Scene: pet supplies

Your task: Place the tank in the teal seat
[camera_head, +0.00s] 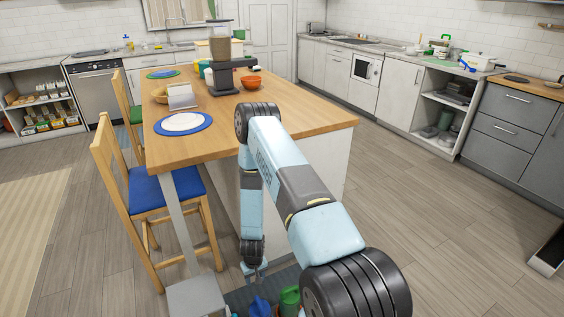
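My gripper (255,275) hangs low beside the island, pointing down, with my blue-and-grey arm bent above it. It is small in the picture, and I cannot tell whether its fingers are open. Just below it, at the bottom edge, are a blue object (260,307) and a green object (289,299), both partly cut off. I cannot tell whether either is the tank. A dark dispenser (222,80) with a clear, brown-filled hopper (220,43) stands on the island. I cannot make out a teal seat; my arm hides part of the low area.
Grey cabinets (515,115) line the right. The floor (440,235) at right is clear.

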